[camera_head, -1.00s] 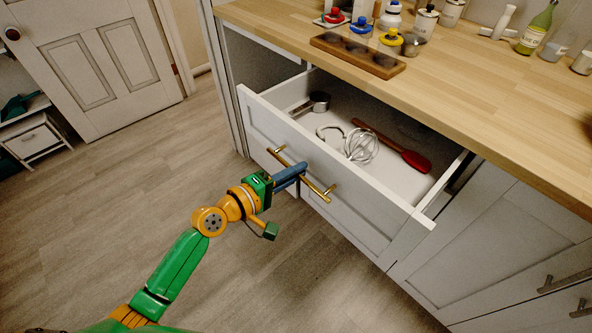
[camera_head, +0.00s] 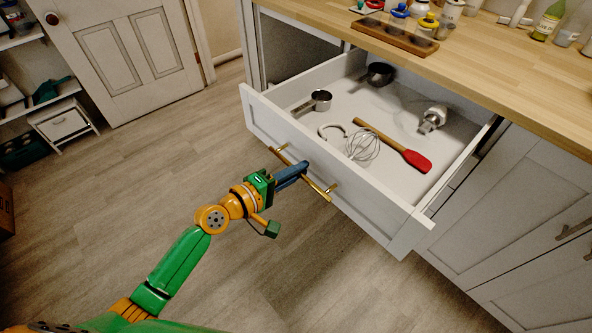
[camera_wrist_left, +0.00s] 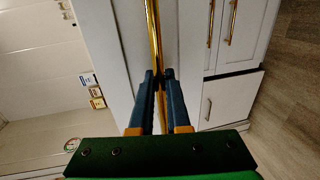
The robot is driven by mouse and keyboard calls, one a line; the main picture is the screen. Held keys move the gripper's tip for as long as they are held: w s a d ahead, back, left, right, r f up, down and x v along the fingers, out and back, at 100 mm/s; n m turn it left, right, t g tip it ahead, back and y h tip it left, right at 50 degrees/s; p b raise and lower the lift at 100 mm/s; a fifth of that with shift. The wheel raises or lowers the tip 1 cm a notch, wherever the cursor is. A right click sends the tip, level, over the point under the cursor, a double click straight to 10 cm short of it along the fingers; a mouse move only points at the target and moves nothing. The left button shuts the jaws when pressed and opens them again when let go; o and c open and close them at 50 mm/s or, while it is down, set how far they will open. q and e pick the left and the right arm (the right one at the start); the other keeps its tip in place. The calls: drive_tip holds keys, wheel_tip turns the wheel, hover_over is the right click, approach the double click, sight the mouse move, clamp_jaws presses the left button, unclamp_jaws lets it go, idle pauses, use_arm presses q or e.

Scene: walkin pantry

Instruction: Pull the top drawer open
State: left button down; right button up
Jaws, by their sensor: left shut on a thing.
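The top drawer (camera_head: 335,178) is white and stands well out from the cabinet under the wooden counter. Its brass bar handle (camera_head: 318,188) runs across the front panel. My left gripper (camera_head: 303,169) is shut on the handle near its middle. In the left wrist view the two blue fingers (camera_wrist_left: 158,80) close around the brass bar (camera_wrist_left: 153,35). My right gripper is not in view.
The wooden counter (camera_head: 480,75) holds a dark wooden tray (camera_head: 395,38), a green bottle (camera_head: 547,20) and several small items. Closed lower cabinet doors (camera_head: 530,190) stand to the right. The floor (camera_head: 130,190) in front is clear. A white door (camera_head: 125,55) and shelves are at the left.

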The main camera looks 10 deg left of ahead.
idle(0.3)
use_arm(q)
drive_tip(key=c, duration=0.9)
unclamp_jaws()
drive_tip(key=v, duration=0.7)
drive_tip(key=shift+d, duration=0.1)
